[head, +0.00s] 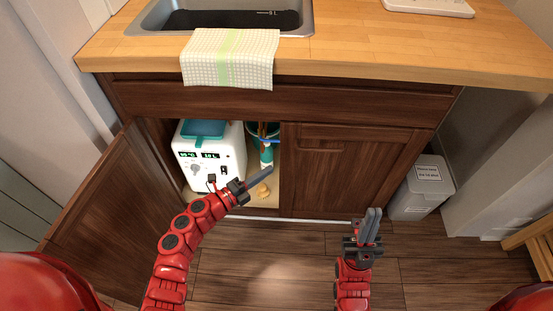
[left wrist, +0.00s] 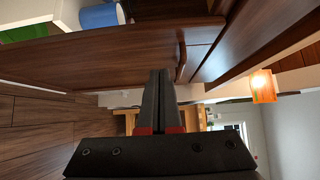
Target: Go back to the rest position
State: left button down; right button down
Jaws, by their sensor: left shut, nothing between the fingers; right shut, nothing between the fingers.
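In the head view my left gripper (head: 257,180) is shut and empty, its fingers pointing right and slightly up in front of the open cabinet (head: 187,103). In the left wrist view the left fingers (left wrist: 160,95) are closed together, with nothing between them. My right gripper (head: 371,225) is shut and empty, its fingers pointing up in front of the closed right cabinet door (head: 352,165). Both grippers appear apart from the things around them, though I cannot judge the left one's exact distance from the cabinet opening.
The left cabinet door (head: 110,210) stands open. Inside are a white device (head: 208,160), a teal container (head: 262,131) and a small tan item (head: 263,191). A towel (head: 230,58) hangs over the counter edge by the sink (head: 160,24). A grey bin (head: 421,187) stands right. The central floor is clear.

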pick_arm(q)
jog(key=v, duration=0.5)
jog(key=shift+s+d+f, duration=0.1)
jog(key=shift+d, duration=0.05)
